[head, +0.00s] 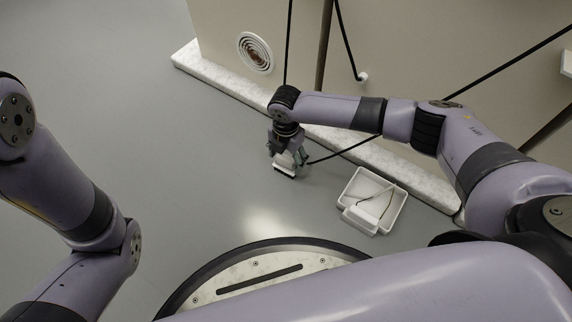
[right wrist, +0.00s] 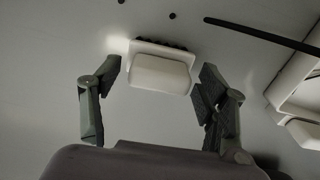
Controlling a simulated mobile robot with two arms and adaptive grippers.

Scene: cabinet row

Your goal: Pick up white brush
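The white brush (head: 285,165) lies on the grey floor in the head view, partly hidden by my right gripper (head: 287,150). In the right wrist view the brush (right wrist: 160,72) is a white block with a dark row of bristles along its far edge. My right gripper (right wrist: 155,85) is open there, with one finger on each side of the brush. Gaps show between the fingers and the brush. My left arm shows at the left of the head view, but its gripper is out of the picture.
A white dustpan-like tray (head: 396,199) lies on the floor to the right of the brush. A pale marble ledge (head: 222,84) runs along the wall behind, with a round vent (head: 255,52) above it. Black cables (head: 345,38) hang there. The floor left of the brush is clear.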

